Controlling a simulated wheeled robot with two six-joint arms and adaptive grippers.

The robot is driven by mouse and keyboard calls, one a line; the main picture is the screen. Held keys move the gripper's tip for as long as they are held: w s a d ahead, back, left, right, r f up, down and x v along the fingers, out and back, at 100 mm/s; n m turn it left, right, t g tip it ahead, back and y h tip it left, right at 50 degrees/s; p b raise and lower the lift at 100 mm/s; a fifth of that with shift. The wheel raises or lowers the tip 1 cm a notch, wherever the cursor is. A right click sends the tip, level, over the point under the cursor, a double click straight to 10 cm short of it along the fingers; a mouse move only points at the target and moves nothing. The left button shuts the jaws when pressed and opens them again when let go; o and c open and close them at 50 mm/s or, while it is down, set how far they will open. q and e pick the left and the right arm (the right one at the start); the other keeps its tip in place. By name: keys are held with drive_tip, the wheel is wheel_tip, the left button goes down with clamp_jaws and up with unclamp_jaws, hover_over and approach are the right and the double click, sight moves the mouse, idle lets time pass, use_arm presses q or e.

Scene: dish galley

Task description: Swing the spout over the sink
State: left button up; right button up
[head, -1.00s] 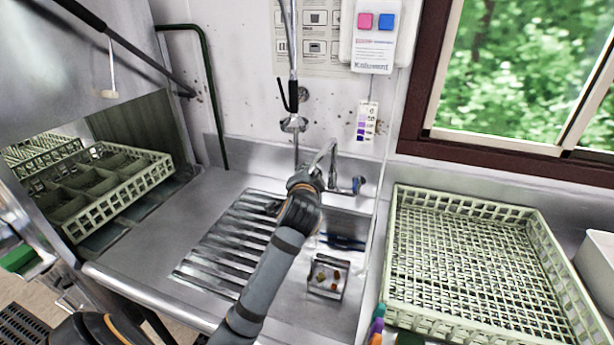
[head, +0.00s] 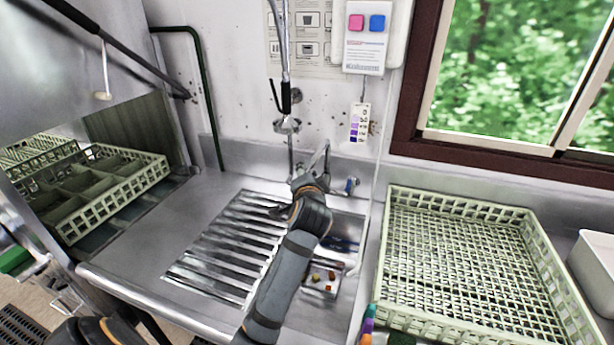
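The metal spout (head: 322,161) stands at the back of the sink, by the wall. Its lower part is hidden behind my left gripper. The sink basin (head: 346,226) lies right of the ribbed drainboard, partly covered by my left arm. My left gripper (head: 298,183) is at the spout, seen from behind. Its fingers are mostly hidden by its own wrist, so I cannot tell whether they are open or touch the spout. A blue-marked tap handle (head: 351,186) is just right of the spout. My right gripper is not in view.
A spray hose (head: 286,80) hangs above the sink. A large pale green dish rack (head: 532,235) stands on the right counter. Another rack (head: 115,200) sits in the dishwasher at left. A small tray with food scraps (head: 318,292) is in the sink. The drainboard (head: 225,250) is clear.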

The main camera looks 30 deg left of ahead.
use_arm(q)
drive_tip(key=shift+s+r, duration=0.1)
drive_tip(key=shift+r, duration=0.1)
wheel_tip(320, 180, up, 10)
drive_tip(key=shift+f, duration=0.15)
